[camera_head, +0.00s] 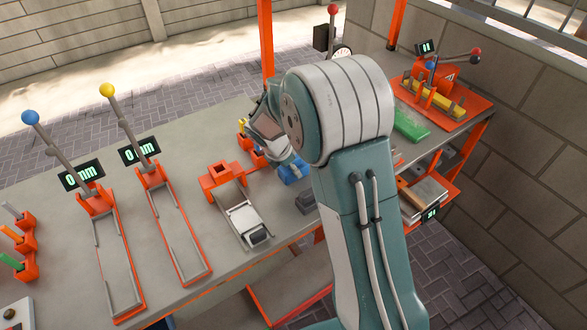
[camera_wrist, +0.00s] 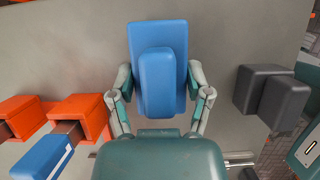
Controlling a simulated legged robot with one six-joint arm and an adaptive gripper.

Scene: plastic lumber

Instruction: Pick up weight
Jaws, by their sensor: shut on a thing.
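A blue weight (camera_wrist: 158,30) with a raised blue grip block on top lies between the two fingers of my gripper (camera_wrist: 158,85) in the wrist view. The fingers are closed in on its sides. In the head view the blue weight (camera_head: 293,172) shows only partly, beside my forearm and over the grey bench. My fingers are mostly hidden there by the arm. A dark grey weight (camera_wrist: 268,94) of similar shape stands to the right in the wrist view, apart from my gripper; it also shows in the head view (camera_head: 306,200). I cannot tell whether the blue weight touches the bench.
Orange holders (camera_wrist: 80,115) stand left of the blue weight, one with a blue-ended piece (camera_wrist: 42,157) in it. On the grey bench (camera_head: 200,240) are a white tool in an orange fixture (camera_head: 221,178), lever gauges (camera_head: 170,225) at left, and a green block (camera_head: 410,125) at right.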

